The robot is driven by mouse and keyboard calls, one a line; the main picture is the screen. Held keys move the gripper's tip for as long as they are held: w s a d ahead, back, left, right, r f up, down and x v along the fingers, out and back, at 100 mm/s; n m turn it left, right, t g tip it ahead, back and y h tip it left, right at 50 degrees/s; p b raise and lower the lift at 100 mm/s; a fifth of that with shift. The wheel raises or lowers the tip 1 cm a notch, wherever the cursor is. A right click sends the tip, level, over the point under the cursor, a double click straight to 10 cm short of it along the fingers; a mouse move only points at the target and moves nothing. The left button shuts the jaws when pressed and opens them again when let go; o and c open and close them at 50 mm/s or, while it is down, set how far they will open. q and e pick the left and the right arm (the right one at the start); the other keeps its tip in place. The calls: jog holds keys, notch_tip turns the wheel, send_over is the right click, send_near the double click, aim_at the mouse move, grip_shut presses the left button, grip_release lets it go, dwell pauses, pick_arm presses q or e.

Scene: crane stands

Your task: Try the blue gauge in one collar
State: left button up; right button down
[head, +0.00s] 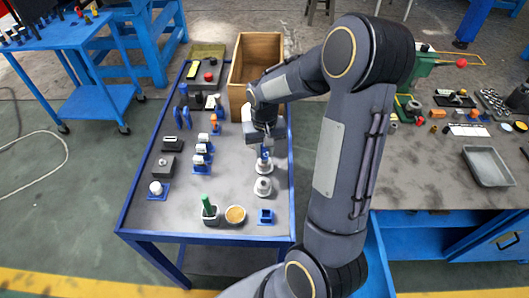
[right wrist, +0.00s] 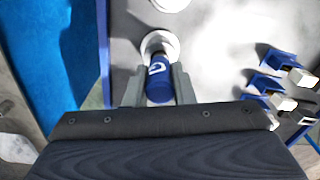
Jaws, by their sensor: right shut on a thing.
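My right gripper (head: 264,147) is shut on the blue gauge (right wrist: 158,82), a blue cylinder with a white mark, seen between the two fingers in the right wrist view. In the head view the gauge (head: 265,154) shows just under the fingers. Its far end is at or over a pale round collar (head: 264,167), which also shows in the right wrist view (right wrist: 160,42). I cannot tell whether the tip is inside the collar. A second collar (head: 262,188) stands nearer the table's front, apart from the gauge. My left gripper is not in view.
The blue-edged table (head: 178,216) also holds a green-handled tool in a cup (head: 209,211), a round tan-filled dish (head: 235,214), a small blue holder (head: 265,216) and several blue stands at its middle. A wooden crate (head: 235,74) stands at the back right.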

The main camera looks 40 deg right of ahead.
jog(key=shift+r+p, duration=2.3)
jog(key=shift+r, duration=0.9)
